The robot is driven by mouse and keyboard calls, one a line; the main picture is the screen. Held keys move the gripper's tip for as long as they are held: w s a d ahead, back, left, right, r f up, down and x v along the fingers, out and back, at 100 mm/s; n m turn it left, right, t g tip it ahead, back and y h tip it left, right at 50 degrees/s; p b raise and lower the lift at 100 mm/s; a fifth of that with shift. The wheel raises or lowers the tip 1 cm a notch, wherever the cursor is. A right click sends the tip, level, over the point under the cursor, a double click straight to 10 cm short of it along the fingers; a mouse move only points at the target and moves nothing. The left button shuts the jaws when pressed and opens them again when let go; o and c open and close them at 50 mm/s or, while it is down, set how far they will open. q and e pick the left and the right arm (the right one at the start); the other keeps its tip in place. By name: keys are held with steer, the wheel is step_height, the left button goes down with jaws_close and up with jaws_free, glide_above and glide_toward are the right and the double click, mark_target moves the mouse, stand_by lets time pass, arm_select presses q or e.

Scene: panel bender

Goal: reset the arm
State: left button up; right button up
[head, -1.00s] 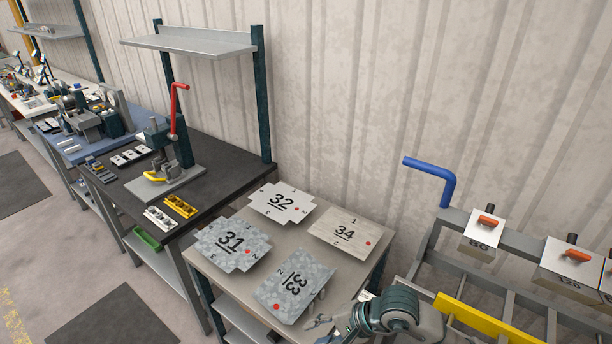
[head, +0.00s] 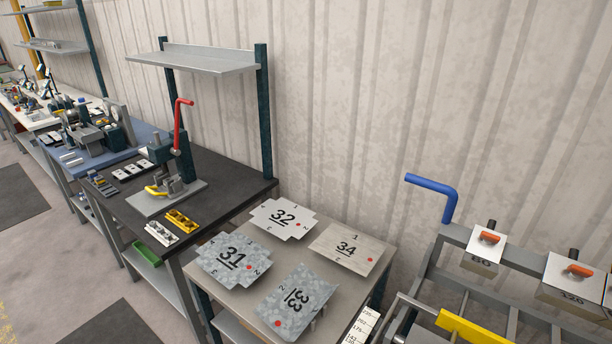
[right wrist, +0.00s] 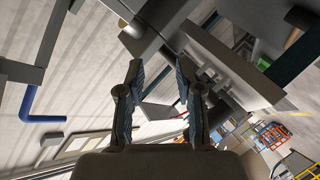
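My right gripper (right wrist: 158,75) shows in the right wrist view, its two dark fingers apart with nothing between them. A grey machine frame part (right wrist: 150,45) lies in front of the fingertips; I cannot tell if they touch. Neither gripper shows in the head view. The panel bender (head: 455,238) stands at the right of the head view, with a blue bent handle (head: 447,193) raised at its back left. A blue handle also shows at the left of the right wrist view (right wrist: 30,105).
A table (head: 335,285) holds sheet blanks 31 (head: 225,275), 32 (head: 270,222), 33 (head: 305,280) and 34 (head: 365,257). The bender carries orange-handled blocks (head: 482,250) and a yellow bar (head: 475,333). A dark bench (head: 230,180) with a red-lever press (head: 181,125) stands left.

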steer(key=s+d+f+m+g+y, duration=0.15)
steer(key=s+f+m+g, duration=0.55)
steer(key=s+f+g, duration=0.95)
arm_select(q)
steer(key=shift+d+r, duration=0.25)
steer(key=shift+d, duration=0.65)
arm_select(e)
steer(key=s+f+t, duration=0.1)
steer(key=s+f, duration=0.2)
steer(key=f, duration=0.7)
steer(key=s+f+t, duration=0.1)
steer(key=s+f, duration=0.2)
steer(key=f, duration=0.6)
steer(key=s+f+t, duration=0.1)
steer(key=s+f, duration=0.2)
steer(key=f, duration=0.7)
steer(key=shift+s+d+f+n, duration=0.15)
steer(key=shift+s+f+n, duration=0.15)
steer(key=shift+s, duration=0.1)
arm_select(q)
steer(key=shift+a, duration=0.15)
arm_select(e)
steer(key=shift+t+h, duration=0.25)
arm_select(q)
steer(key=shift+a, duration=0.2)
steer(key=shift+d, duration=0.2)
arm_select(e)
steer(key=shift+d, duration=0.2)
